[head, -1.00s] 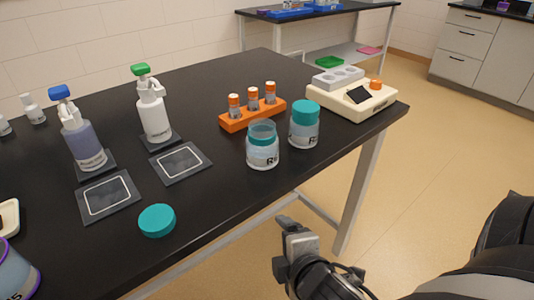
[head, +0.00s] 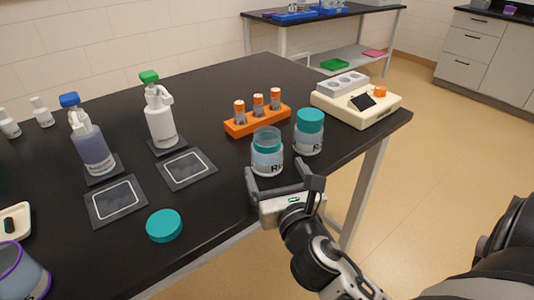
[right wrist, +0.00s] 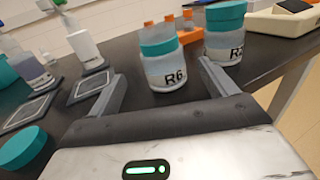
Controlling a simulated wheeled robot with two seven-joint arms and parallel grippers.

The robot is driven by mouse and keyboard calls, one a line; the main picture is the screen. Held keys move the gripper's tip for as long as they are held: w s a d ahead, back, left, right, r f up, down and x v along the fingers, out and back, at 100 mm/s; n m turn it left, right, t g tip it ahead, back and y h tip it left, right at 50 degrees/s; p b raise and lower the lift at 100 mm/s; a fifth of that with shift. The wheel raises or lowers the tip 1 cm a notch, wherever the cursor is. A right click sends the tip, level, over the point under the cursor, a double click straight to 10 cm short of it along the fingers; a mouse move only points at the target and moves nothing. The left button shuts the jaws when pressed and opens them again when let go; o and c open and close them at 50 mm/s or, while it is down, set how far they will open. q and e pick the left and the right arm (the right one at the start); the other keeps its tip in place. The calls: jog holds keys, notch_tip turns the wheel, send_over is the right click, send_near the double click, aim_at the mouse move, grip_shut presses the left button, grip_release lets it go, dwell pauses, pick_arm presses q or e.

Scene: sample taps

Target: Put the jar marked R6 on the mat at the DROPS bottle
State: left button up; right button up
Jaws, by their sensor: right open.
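The jar marked R6 (right wrist: 165,68) stands upright on the black table, clear with a teal neck band and an open top. It also shows in the head view (head: 267,154). My right gripper (head: 278,172) is open at its near side, its fingers pointing toward it, with the jar ahead between the finger lines and not gripped. Two pump bottles, one blue-topped (head: 91,145) and one green-topped (head: 159,118), each have a dark mat in front, the left mat (head: 116,201) and right mat (head: 186,168). Their labels are too small to read, so I cannot tell which is DROPS. My left gripper is out of view.
A teal-lidded jar (head: 308,132) stands close right of the R6 jar. An orange rack (head: 258,121) with vials is behind. A loose teal lid (head: 164,226) lies near the front edge. A cream device (head: 355,105) stands right, a purple-rimmed vessel (head: 25,275) front left.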

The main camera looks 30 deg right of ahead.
aim_at(271, 158)
jog(key=shift+x, duration=3.8)
jog(key=shift+d+f, duration=0.1)
jog(key=shift+c, duration=0.3)
jog(key=c, duration=1.1)
jog(key=shift+p, duration=0.3)
